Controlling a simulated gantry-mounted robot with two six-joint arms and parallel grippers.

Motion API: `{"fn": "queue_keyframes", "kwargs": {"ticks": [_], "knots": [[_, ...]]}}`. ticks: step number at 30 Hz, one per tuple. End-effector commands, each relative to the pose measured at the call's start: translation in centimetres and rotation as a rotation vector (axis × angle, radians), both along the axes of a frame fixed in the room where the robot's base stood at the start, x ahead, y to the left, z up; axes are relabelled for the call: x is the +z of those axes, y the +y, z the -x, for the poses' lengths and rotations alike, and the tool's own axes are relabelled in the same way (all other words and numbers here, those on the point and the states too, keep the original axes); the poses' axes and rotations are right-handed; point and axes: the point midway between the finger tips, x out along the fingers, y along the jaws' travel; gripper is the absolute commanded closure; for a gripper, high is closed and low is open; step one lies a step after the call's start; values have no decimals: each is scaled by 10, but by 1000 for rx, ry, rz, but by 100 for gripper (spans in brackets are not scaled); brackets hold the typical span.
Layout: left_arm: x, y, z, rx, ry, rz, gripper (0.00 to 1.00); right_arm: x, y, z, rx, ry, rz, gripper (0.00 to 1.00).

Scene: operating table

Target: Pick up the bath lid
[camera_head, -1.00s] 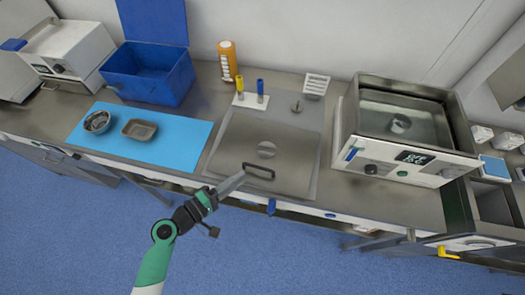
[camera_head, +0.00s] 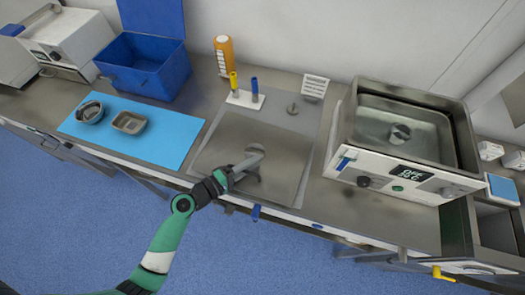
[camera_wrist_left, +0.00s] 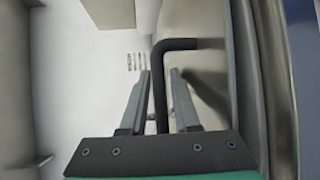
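The bath lid appears to be the flat grey metal panel (camera_head: 283,170) set in the counter at the sink area, in the middle of the head view. Its dark bar handle is hidden there behind my left gripper (camera_head: 257,160), which reaches over the panel from the front. In the left wrist view the black bent handle (camera_wrist_left: 161,85) stands between the two fingers of my left gripper (camera_wrist_left: 160,78). The fingers are apart, one on each side, with a visible gap on the right side of the handle. My right gripper is not in view.
An open water bath (camera_head: 400,140) with a control panel stands to the right. A small stand with a yellow and a blue tool (camera_head: 245,98) is behind the panel. A blue mat (camera_head: 165,150) with two metal dishes, a blue bin (camera_head: 147,65) and an orange bottle (camera_head: 223,55) are to the left.

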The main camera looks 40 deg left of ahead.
Motion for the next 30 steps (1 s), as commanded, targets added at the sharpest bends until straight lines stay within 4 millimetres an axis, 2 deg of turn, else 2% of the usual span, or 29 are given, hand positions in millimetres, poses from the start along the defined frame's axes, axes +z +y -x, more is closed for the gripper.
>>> {"fn": "queue_keyframes", "kwargs": {"ticks": [2,7,30], "knots": [[0,0,0,0,1,0,70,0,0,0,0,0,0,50],[0,0,0,-1,1,0,99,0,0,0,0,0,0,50],[0,0,0,-1,1,0,100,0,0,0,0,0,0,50]]}}
